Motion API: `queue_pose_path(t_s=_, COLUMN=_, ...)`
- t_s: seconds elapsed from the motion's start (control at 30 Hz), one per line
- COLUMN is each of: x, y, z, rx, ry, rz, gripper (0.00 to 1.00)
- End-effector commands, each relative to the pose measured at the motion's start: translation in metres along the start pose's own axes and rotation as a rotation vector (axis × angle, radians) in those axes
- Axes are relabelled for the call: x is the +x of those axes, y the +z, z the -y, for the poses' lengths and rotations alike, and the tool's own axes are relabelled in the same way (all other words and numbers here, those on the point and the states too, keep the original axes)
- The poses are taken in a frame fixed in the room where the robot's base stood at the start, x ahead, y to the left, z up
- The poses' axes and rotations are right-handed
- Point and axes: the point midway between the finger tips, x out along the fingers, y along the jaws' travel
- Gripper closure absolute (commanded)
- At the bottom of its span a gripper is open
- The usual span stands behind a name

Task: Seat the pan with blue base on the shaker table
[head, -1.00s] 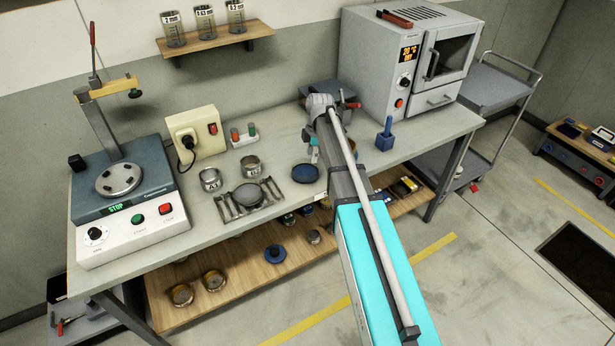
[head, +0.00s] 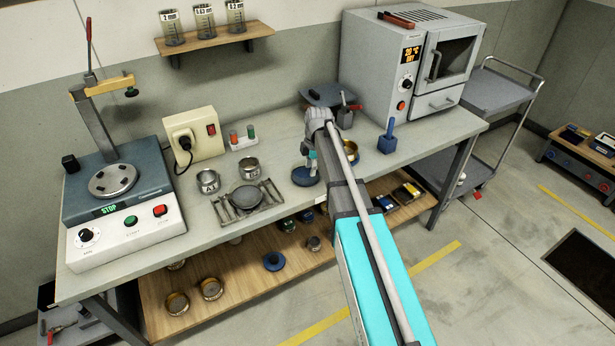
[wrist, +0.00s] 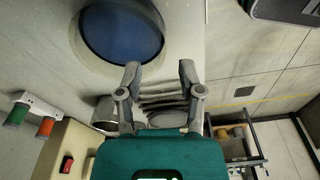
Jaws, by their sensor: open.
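The pan with blue base (head: 304,176) appears to be the shallow round blue dish lying on the bench, partly covered by my gripper in the head view. In the wrist view its blue inside and grey rim (wrist: 122,33) show at the top, ahead and left of my fingers. My gripper (wrist: 160,75) is open and empty, and apart from the rim in that view. In the head view my gripper (head: 309,160) points down close over the pan; contact cannot be told. The shaker table (head: 113,181) is a round metal plate on the blue-grey machine at the left, with nothing on it.
Two metal cups (head: 208,182) and a rack with a grey dish (head: 247,198) stand between pan and shaker. A socket box (head: 194,137) is behind them. A brass pan (head: 350,150) is partly behind my arm. The oven (head: 405,70) stands right.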

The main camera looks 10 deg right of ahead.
Motion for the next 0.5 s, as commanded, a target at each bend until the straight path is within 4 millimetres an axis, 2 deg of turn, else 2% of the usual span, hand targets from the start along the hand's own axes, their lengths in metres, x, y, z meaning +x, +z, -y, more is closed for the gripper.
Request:
queue_pose_path(t_s=0.27, x=0.002, y=0.001, z=0.000, rx=0.000, ry=0.000, rz=0.000, gripper=0.51)
queue_pose_path(t_s=0.5, x=0.016, y=0.001, z=0.001, rx=0.001, ry=0.000, rz=0.000, gripper=0.51)
